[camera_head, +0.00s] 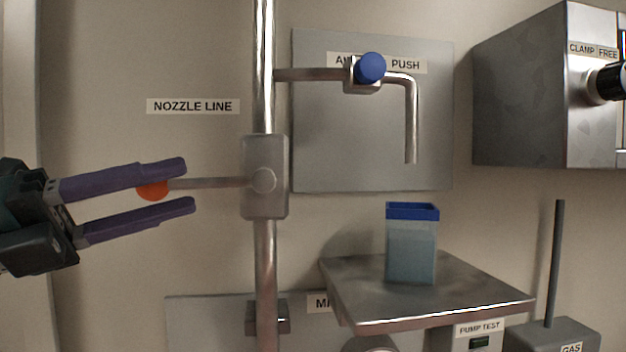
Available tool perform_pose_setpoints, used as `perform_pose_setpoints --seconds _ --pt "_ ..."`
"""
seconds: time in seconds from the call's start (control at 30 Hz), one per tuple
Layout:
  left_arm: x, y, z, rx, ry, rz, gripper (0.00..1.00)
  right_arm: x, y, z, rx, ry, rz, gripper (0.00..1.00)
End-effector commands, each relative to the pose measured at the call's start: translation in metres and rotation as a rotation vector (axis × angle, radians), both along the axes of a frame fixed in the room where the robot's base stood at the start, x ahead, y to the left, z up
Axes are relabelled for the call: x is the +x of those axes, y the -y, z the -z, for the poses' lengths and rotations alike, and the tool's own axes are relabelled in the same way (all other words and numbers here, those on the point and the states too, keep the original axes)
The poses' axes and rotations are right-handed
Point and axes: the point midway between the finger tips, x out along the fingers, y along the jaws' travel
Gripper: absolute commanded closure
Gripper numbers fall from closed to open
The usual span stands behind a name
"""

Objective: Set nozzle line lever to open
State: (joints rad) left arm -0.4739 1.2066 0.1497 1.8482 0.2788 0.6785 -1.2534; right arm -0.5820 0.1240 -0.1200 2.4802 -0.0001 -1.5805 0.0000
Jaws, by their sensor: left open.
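The nozzle line lever (212,183) is a thin metal rod pointing left from a grey valve body (264,200) on the vertical pipe. It lies about level. Its orange-red knob (152,190) sits between the fingers of my left gripper (190,187), partly covered by the upper finger. The gripper is open, with purple fingers above and below the lever's end. I cannot tell whether a finger touches the knob. The "NOZZLE LINE" label (193,106) is on the wall above the lever. My right gripper is not in view.
Right of the pipe (264,60), a spout (412,120) with a blue push button (370,68) hangs above a metal shelf (350,290) holding a blue-rimmed container (410,250). A metal box (530,95) labelled "CLAMP FREE" is at upper right. A grey rod (555,260) stands at lower right.

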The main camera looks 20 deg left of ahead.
Motion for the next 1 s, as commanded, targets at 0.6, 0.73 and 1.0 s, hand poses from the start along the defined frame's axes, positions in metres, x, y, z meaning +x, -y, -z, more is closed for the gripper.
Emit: perform_pose_setpoints --seconds 0.6,0.73,1.0 --pt "0.025 0.023 -0.007 0.001 -0.002 0.0 0.56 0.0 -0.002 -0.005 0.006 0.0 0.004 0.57" --pt "0.025 0.023 -0.007 0.001 -0.002 0.0 0.56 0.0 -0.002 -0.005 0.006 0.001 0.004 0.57" --pt "0.025 0.023 -0.007 0.0 -0.002 0.001 0.79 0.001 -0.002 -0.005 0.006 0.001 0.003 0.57"
